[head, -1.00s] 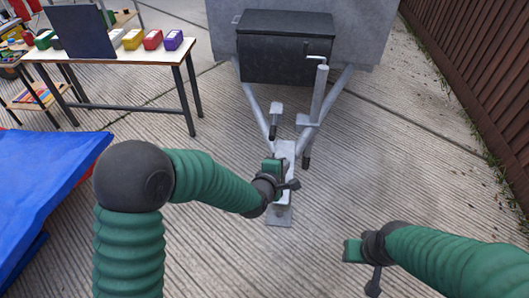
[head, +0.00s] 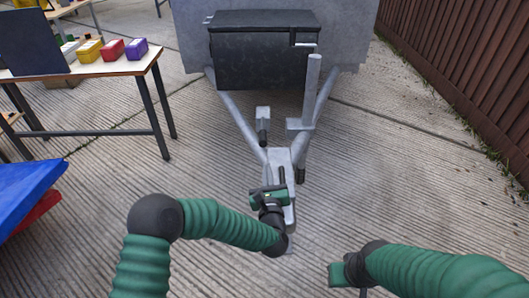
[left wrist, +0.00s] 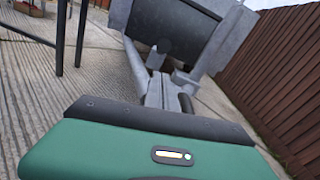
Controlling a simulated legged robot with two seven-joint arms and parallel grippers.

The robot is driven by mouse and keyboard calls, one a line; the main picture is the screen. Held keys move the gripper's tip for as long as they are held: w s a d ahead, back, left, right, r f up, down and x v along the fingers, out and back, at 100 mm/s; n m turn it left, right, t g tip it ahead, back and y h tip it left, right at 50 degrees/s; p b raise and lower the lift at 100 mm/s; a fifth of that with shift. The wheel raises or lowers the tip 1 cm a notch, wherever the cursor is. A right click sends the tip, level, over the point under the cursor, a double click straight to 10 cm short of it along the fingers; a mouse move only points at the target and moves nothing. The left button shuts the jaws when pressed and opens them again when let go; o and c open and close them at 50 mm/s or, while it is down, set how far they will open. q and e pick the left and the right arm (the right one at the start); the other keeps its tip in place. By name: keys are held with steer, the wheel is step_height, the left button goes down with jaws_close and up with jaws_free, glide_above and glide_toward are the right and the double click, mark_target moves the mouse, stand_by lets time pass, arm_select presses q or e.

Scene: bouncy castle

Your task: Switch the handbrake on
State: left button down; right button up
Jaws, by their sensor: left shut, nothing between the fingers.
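The trailer's grey A-shaped drawbar ends in a hitch (head: 279,165) in the middle of the head view. A short grey part with a black grip (head: 263,130) stands on the drawbar's left side and looks like the handbrake lever, though I cannot be sure. My left gripper (head: 268,196) is shut and empty, over or in front of the hitch's near end; contact cannot be told. In the left wrist view its green body fills the bottom, with the hitch (left wrist: 160,92) beyond. My right gripper (head: 338,274) is low, right of the hitch; its jaws are unclear.
A black box (head: 262,55) sits on the drawbar before the grey trailer. A jockey-wheel post (head: 312,90) rises to the right. A table (head: 110,68) with coloured boxes stands left, a blue inflatable edge (head: 25,190) lower left, a brown fence (head: 460,90) right. Concrete between is clear.

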arm_select(q)
steer(key=w+b, duration=0.5)
steer(key=w, duration=0.5)
steer(key=shift+a, duration=0.35)
